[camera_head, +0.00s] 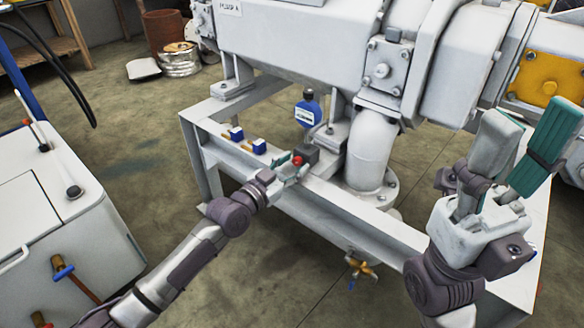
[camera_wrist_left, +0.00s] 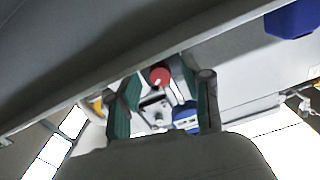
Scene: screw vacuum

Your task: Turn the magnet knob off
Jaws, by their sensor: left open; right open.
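The magnet knob is a small red knob (camera_head: 297,160) on a dark block (camera_head: 306,153) on the frame's front beam. It also shows in the left wrist view (camera_wrist_left: 160,76), between the fingertips. My left gripper (camera_head: 288,168) is open and close to the knob, with its green-padded fingers on either side of it; I cannot tell whether they touch it. Its fingers also show in the left wrist view (camera_wrist_left: 162,100). My right gripper (camera_head: 520,150) is open and empty, raised at the right, away from the knob.
The white metal frame (camera_head: 345,196) carries a big pump body (camera_head: 300,40). Two blue-and-yellow valves (camera_head: 247,140) sit left of the knob, and a blue gauge (camera_head: 308,112) stands behind it. A brass valve (camera_head: 360,266) hangs below the beam. A white cart (camera_head: 60,215) stands left.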

